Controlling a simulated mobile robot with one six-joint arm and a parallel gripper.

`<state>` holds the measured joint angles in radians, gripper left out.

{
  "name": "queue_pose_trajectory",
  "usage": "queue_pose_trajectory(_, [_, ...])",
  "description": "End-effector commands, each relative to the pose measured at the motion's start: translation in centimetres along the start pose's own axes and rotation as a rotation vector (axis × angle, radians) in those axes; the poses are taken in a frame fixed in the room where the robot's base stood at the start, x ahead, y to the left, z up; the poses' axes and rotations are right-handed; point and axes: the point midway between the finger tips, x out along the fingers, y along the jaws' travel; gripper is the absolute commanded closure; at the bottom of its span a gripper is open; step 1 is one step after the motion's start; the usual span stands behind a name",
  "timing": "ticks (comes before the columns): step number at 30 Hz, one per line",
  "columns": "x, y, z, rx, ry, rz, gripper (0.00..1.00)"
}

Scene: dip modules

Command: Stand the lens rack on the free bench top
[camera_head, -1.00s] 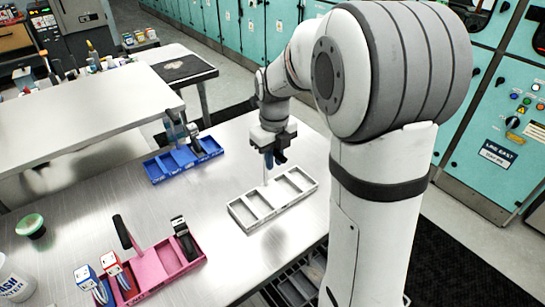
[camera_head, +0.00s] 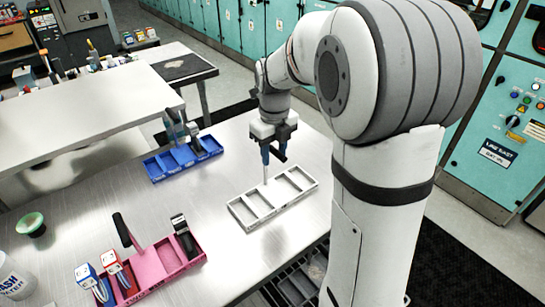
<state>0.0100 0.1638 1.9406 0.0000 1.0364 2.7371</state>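A pale grey rack (camera_head: 247,218) with several empty compartments stands flat on the steel bench top (camera_head: 215,255), towards its right side. A thin upright post (camera_head: 265,172) rises from the rack. My gripper (camera_head: 273,158) is just above the rack, pointing down, with its two fingers apart. The post's top is close to the fingertips, and nothing is seen held. A blue rack (camera_head: 157,172) with modules in it stands at the back left. A pink rack (camera_head: 150,266) with modules stands at the front left. I cannot read which rack is labelled for lenses.
A green-topped round item (camera_head: 31,224) and a white wash bottle (camera_head: 14,281) stand at the left. A second pale table (camera_head: 90,110) lies behind. Bare bench top lies between the three racks. Teal cabinets (camera_head: 485,150) stand beyond the bench at the right.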

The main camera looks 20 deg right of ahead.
Motion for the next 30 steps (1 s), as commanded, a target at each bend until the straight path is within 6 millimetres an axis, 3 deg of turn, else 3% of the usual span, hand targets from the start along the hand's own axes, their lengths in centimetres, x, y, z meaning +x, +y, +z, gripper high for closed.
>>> queue_pose_trajectory(12, [-8.5,-0.1,0.0,0.001,-0.002,-0.001,0.62])
queue_pose_trajectory(20, [-10.4,0.1,-0.4,-0.045,-0.005,-0.002,0.62])
queue_pose_trajectory(23, [-10.4,0.5,-1.5,-0.18,-0.016,-0.008,0.62])
queue_pose_trajectory(30, [-9.6,2.2,-5.7,-0.776,-0.057,-0.057,0.62])
